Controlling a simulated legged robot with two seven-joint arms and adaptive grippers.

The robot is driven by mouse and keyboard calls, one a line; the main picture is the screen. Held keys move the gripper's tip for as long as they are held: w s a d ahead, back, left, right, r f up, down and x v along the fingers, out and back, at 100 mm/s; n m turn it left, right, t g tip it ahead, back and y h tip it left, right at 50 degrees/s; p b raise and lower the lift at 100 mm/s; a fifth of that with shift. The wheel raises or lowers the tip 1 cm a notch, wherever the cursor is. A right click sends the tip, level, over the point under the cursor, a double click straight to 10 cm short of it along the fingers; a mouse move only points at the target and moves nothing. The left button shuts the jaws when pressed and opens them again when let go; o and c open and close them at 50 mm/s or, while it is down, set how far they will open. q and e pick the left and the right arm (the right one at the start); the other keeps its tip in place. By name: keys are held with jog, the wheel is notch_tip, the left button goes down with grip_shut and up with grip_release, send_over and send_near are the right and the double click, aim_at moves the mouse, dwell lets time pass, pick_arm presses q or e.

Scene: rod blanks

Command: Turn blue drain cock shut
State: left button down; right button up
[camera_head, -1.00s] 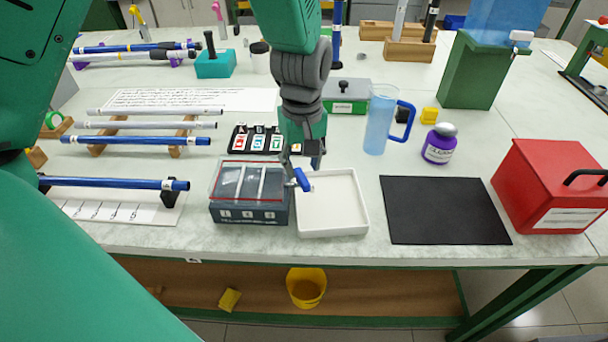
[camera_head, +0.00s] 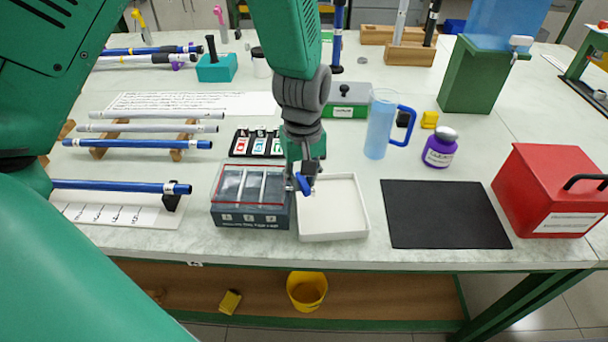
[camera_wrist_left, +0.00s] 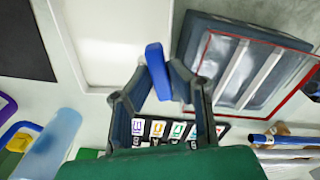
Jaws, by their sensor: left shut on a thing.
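The blue drain cock (camera_head: 304,185) is a small blue lever at the right front side of a dark box with a clear, red-edged lid (camera_head: 250,218). It slants down to the right in the head view. My left gripper (camera_head: 302,176) reaches down onto it from behind and is shut on it. In the left wrist view the blue lever (camera_wrist_left: 157,70) sits between the two dark fingertips (camera_wrist_left: 158,82), its free end sticking out past them. The cock's root is hidden by the fingers. My right gripper is not in view.
A shallow white tray (camera_head: 334,231) lies right beside the dark box. A black mat (camera_head: 443,215) and a red box (camera_head: 548,195) are farther right. A black rack with labelled cards (camera_head: 240,150) stands behind the box. A rod stand (camera_head: 110,215) is at left.

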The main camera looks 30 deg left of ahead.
pick_arm(q)
jog(key=m+p, duration=0.3)
jog(key=shift+s+a+r, duration=0.1)
jog(key=shift+r, duration=0.2)
jog(key=shift+a+f+m+p, duration=0.1)
jog(key=shift+f+m+p, duration=0.15)
jog(key=shift+m+p, duration=0.5)
jog(key=c, duration=1.5)
grip_release()
jog(key=shift+c, duration=0.2)
